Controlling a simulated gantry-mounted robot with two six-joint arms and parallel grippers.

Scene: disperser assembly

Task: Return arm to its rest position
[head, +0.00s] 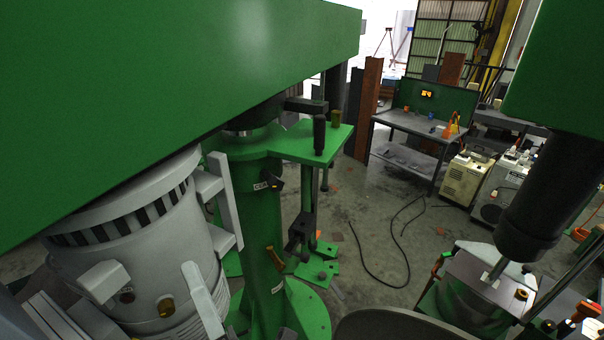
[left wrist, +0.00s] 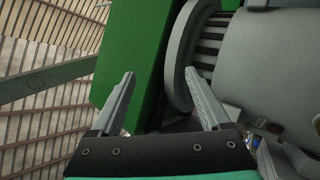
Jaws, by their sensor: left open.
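My left gripper (left wrist: 160,72) is open in the left wrist view, with its two grey fingers spread and nothing between them. Beyond the fingers are a green machine housing (left wrist: 135,50) and a grey motor with a slotted end (left wrist: 270,65). In the head view the disperser's grey motor (head: 150,255) stands at lower left, under a large green beam (head: 190,90). Its green column (head: 245,215) stands beside the motor. I cannot clearly make out the left gripper in the head view. My right gripper does not show.
A black cylindrical part (head: 545,195) hangs under green housing at right. A workbench (head: 415,125) and beige machines (head: 467,177) stand behind. A cable (head: 400,240) lies on otherwise fairly open floor (head: 370,205). The green beam blocks much of the upper left.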

